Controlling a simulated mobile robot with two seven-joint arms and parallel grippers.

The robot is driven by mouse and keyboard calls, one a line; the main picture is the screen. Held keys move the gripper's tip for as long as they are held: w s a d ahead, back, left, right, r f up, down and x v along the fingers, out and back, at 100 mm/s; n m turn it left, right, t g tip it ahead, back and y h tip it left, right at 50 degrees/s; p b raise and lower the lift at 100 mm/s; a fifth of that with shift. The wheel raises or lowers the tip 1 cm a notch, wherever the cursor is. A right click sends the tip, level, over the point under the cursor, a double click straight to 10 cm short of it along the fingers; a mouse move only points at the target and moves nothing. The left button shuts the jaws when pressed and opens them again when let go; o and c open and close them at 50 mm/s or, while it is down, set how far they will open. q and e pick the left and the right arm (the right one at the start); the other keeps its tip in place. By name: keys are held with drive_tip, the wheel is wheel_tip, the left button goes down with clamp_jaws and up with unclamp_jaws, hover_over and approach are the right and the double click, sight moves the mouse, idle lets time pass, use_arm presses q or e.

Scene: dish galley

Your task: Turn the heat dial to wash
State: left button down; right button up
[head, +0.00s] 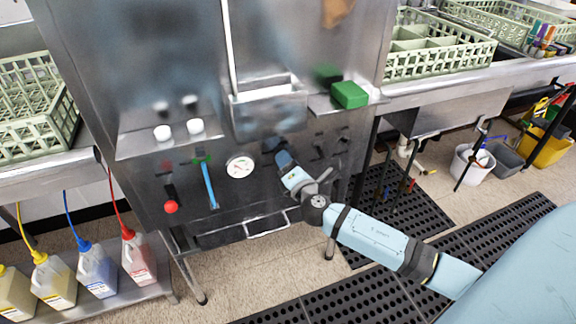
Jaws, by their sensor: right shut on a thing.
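The steel dish machine's front panel (235,215) fills the middle of the head view. My right gripper (284,160) reaches in from the lower right and is shut at the panel, just right of the round white gauge (240,166). The heat dial appears to be what it is shut on. The dial is hidden by the gripper, so I cannot read its setting. My left gripper is not in view.
Left of the gauge are a blue lever (209,184) and a red-knobbed lever (171,206). Small dark controls (320,151) sit right of my gripper. A green block (349,95) sits on a ledge above. A handle (267,225) juts out below.

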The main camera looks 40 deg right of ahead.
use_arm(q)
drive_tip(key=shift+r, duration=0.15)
use_arm(e)
drive_tip(key=o, duration=0.9)
drive_tip(key=v, duration=1.4)
drive_tip(key=shift+r, duration=0.1)
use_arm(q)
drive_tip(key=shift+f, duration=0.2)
